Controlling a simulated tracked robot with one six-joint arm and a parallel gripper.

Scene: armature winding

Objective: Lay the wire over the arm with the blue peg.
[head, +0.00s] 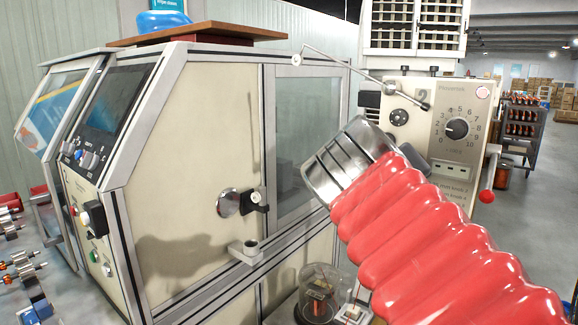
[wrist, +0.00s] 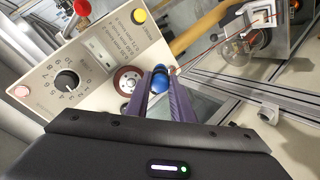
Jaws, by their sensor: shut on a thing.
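In the wrist view my gripper (wrist: 161,78) has its two purple-grey fingers closed on a rounded blue piece (wrist: 160,80). A thin reddish wire (wrist: 215,47) runs from beside the fingertips up and right towards a small unit with an orange-red part (wrist: 258,38). I cannot tell how the wire is fixed to the blue piece. A clear dome (wrist: 240,45) stands in front of that unit. In the head view a clear dome (head: 320,293) covers a reddish part low down. My gripper is hidden there. I cannot make out an arm with a blue peg in either view.
A control box with a black dial (wrist: 67,80) is close behind my fingers; it also shows in the head view (head: 437,120). A large cream machine cabinet (head: 195,150) fills the left of the head view. A metal rail (wrist: 235,85) crosses the wrist view's right.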

